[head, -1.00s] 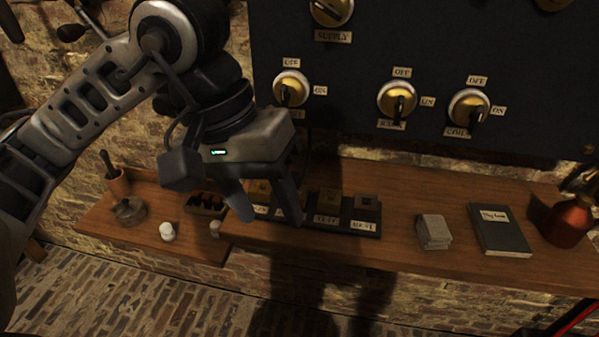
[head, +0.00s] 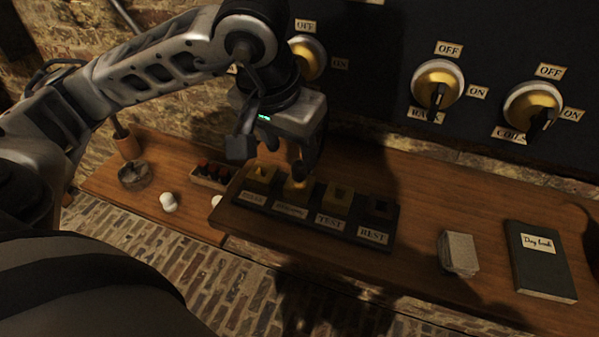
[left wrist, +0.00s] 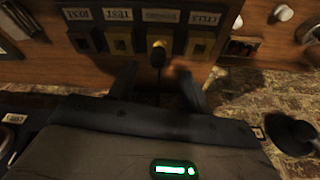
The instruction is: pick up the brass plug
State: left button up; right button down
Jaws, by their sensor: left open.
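The brass plug (left wrist: 157,50) shows in the left wrist view as a brass piece with a dark handle. It stands in one of the brass sockets of a dark labelled block (left wrist: 180,18), between the TEST socket and the end socket on the right. My left gripper (left wrist: 158,88) is open and empty, its two fingers on either side of the plug's line and a little short of it. In the head view, my left gripper (head: 286,160) hangs over the block (head: 388,226) and largely hides the plug. My right gripper is not in view.
A grey stack of cards (head: 458,252) and a dark day book (head: 541,262) lie right of the block on the wooden shelf. A small tray with dark and red pieces (head: 208,177), a white knob (head: 168,201) and a round dish (head: 134,176) are left. Switches (head: 437,86) line the panel behind.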

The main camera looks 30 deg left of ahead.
aim_at(298, 165)
pick_arm(q)
jog(key=shift+p+x, duration=0.35)
jog(key=shift+x, duration=2.7)
jog(key=shift+w+d, duration=0.1)
jog(key=c, duration=1.1)
